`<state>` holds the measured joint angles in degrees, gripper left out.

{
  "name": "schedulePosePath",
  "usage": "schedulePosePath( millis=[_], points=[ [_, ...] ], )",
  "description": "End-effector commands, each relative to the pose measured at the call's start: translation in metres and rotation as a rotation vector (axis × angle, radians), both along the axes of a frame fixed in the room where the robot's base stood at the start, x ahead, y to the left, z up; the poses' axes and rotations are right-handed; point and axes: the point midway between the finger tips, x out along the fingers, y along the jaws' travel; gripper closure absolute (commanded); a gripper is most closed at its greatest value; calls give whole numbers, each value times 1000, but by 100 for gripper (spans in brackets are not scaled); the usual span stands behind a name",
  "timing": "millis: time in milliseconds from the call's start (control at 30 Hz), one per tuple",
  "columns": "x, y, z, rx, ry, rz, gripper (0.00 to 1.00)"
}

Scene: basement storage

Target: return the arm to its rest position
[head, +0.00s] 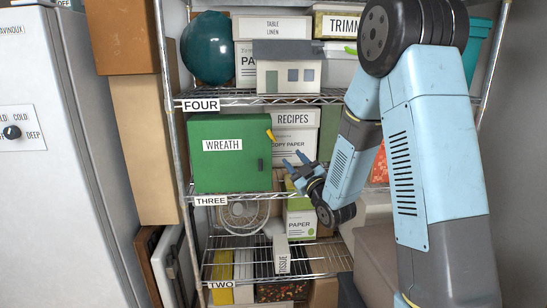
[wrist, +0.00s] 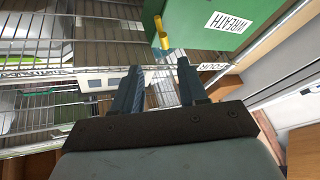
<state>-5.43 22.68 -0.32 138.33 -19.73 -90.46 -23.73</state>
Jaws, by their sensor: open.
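My arm (head: 412,150) reaches in from the right of the head view, bent at the elbow, with its forearm angled down to the left. My gripper (head: 294,161) is in front of the shelf rack, just right of the green WREATH box (head: 225,173). Its two fingers are apart with nothing between them. In the wrist view my gripper (wrist: 160,68) is also open and empty. The WREATH box (wrist: 205,14) shows there at the top right, with a small yellow piece (wrist: 161,33) at its edge, beyond the fingertips. I cannot tell whether a finger touches the box.
A wire shelf rack (head: 250,101) fills the middle, its levels labelled FOUR, THREE and TWO. A RECIPES box (head: 296,119) stands behind my gripper. A TISSUE box (head: 281,253) and a fan (head: 238,214) are lower. A white fridge (head: 60,190) is at left.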

Motion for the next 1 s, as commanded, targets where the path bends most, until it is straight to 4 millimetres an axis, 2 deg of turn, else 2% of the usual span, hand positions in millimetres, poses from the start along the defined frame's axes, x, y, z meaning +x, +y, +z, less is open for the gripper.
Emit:
schedulePosePath(
  millis=[33,233,467,767,1000],
  points=[
    [0,-4,9,-8,26,-15,57],
    [-2,-22,31,-43,197,-93,57],
    [-21,-49,50,-50,400,-191,57],
    [-74,-84,68,-14,672,-321,57],
    [-138,-107,76,42,892,-415,57]
  ],
)
